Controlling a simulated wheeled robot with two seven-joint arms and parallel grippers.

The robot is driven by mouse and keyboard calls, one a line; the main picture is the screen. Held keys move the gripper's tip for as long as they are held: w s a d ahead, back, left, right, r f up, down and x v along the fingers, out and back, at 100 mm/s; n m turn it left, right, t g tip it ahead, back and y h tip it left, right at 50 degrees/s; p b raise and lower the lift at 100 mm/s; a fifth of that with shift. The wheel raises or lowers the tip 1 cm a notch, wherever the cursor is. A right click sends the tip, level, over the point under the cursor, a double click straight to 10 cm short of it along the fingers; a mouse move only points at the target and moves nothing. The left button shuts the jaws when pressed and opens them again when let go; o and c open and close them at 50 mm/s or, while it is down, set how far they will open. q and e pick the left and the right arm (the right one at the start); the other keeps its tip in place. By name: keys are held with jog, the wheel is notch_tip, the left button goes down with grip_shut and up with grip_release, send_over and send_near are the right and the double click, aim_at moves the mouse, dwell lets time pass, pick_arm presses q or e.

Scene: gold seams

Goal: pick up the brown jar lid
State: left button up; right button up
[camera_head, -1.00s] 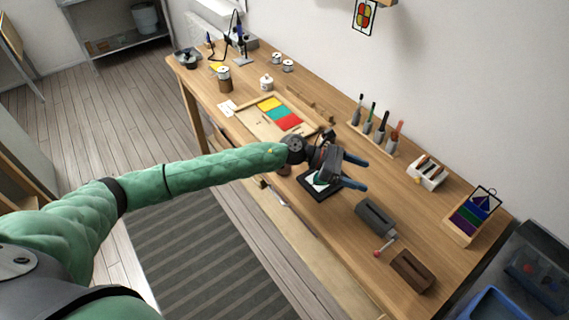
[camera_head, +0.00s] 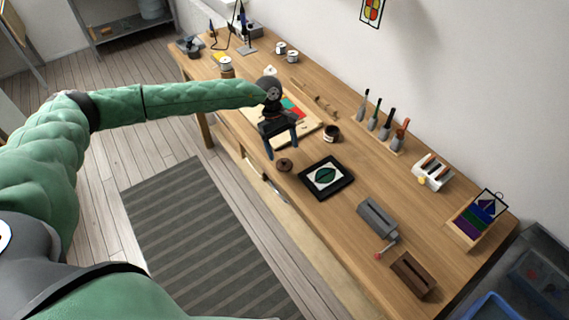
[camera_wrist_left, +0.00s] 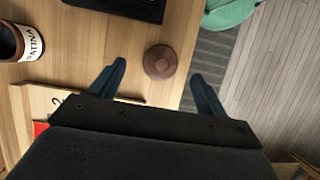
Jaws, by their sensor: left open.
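The brown jar lid (camera_head: 284,164) is a small round disc with a knob, lying on the wooden workbench near its front edge. In the left wrist view the lid (camera_wrist_left: 160,62) lies just beyond the fingertips, roughly midway between them. My left gripper (camera_head: 283,153) is open and empty, above the bench and close to the lid. Its two blue fingers also show in the left wrist view (camera_wrist_left: 158,70), spread to either side. The lid is not between the pads as far as I can tell. My right gripper is not in view.
A brown jar labelled PATINA (camera_head: 332,133) stands right of the gripper. A black-framed leaf panel (camera_head: 327,177) lies to the right of the lid. A wooden tray with coloured pieces (camera_head: 306,125) lies behind the gripper. The bench's front edge is close to the lid.

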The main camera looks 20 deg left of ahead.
aim_at(284, 159)
pick_arm(q)
jog(key=shift+a+p+x, duration=0.15)
jog(key=shift+p+x, duration=0.2)
jog(key=shift+x, duration=1.05)
jog(key=shift+a+p+x, duration=0.1)
jog(key=shift+p+x, duration=0.2)
jog(key=shift+x, duration=1.1)
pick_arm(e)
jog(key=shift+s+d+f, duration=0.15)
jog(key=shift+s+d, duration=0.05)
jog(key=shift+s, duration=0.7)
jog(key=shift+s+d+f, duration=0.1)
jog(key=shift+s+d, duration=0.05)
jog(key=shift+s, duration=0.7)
pick_arm(q)
jog(key=shift+s, duration=0.1)
jog(key=c, duration=1)
jog(key=shift+c, duration=0.3)
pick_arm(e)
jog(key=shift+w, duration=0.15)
